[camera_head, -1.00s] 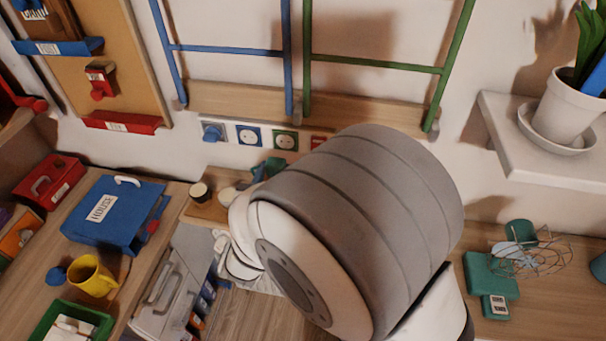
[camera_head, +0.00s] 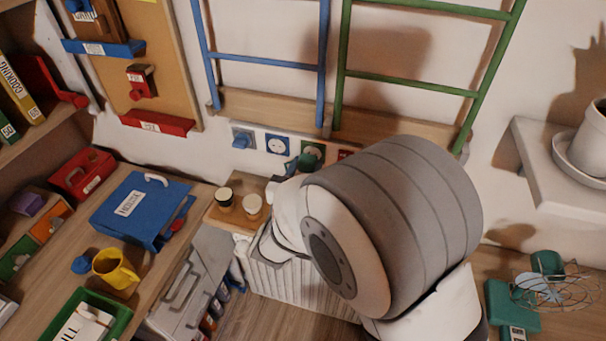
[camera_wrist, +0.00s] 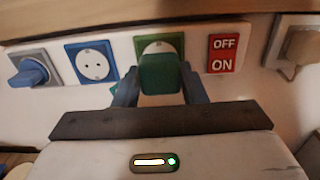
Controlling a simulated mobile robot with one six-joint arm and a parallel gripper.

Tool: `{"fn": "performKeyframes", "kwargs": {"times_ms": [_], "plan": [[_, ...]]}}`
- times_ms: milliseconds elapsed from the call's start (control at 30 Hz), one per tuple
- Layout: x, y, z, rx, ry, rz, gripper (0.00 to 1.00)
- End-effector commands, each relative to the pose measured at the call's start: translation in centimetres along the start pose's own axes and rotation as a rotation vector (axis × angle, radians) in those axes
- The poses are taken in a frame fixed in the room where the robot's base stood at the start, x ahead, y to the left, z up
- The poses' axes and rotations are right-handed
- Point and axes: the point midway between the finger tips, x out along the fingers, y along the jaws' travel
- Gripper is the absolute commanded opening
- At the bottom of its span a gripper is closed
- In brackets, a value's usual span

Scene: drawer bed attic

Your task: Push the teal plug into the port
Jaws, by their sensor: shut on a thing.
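The teal plug (camera_wrist: 160,76) is between the fingers of my gripper (camera_wrist: 158,84) in the wrist view, and my gripper is shut on it. The plug is in front of the green-framed port (camera_wrist: 158,44) and covers its lower middle. I cannot tell whether the plug touches the port or how deep it sits. In the head view the green port (camera_head: 312,150) shows on the wall strip, with the plug and fingers (camera_head: 294,164) close by at its lower left, partly hidden by my arm.
A blue socket (camera_wrist: 92,62) and a blue plug (camera_wrist: 30,72) in a grey socket are to the left. Two small jars (camera_head: 238,203) stand on the wooden shelf below.

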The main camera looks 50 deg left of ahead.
Motion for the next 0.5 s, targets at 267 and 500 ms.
{"fn": "performKeyframes", "kwargs": {"times_ms": [267,500], "plan": [[0.98,-0.02,0.02,-0.001,-0.001,0.0,0.18],[1.01,-0.03,0.01,-0.001,-0.001,0.0,0.18]]}}
